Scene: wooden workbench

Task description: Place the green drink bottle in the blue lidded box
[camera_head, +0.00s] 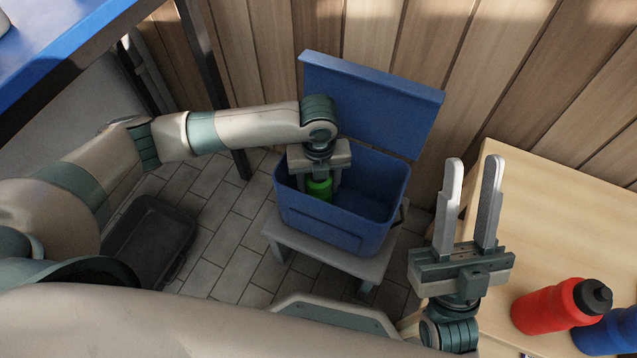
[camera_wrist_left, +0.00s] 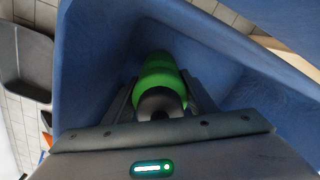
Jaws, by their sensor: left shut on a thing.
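The blue lidded box (camera_head: 335,232) stands on a small grey stool, its lid (camera_head: 372,100) swung up and open at the back. My left gripper (camera_head: 318,178) reaches down into the left part of the box and is shut on the green drink bottle (camera_head: 319,190). In the left wrist view the bottle (camera_wrist_left: 158,70) shows between the fingers, its dark cap toward the camera, with blue box walls around it. I cannot tell whether its base touches the box floor. My right gripper (camera_head: 470,205) is open and empty, fingers pointing up, beside the wooden workbench.
The wooden workbench (camera_head: 545,215) at the right holds a red bottle (camera_head: 548,308) and a blue bottle (camera_head: 607,332). The grey stool (camera_head: 330,262) bears the box. A dark tray (camera_head: 150,240) lies on the tiled floor at the left. A wooden wall stands close behind the box.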

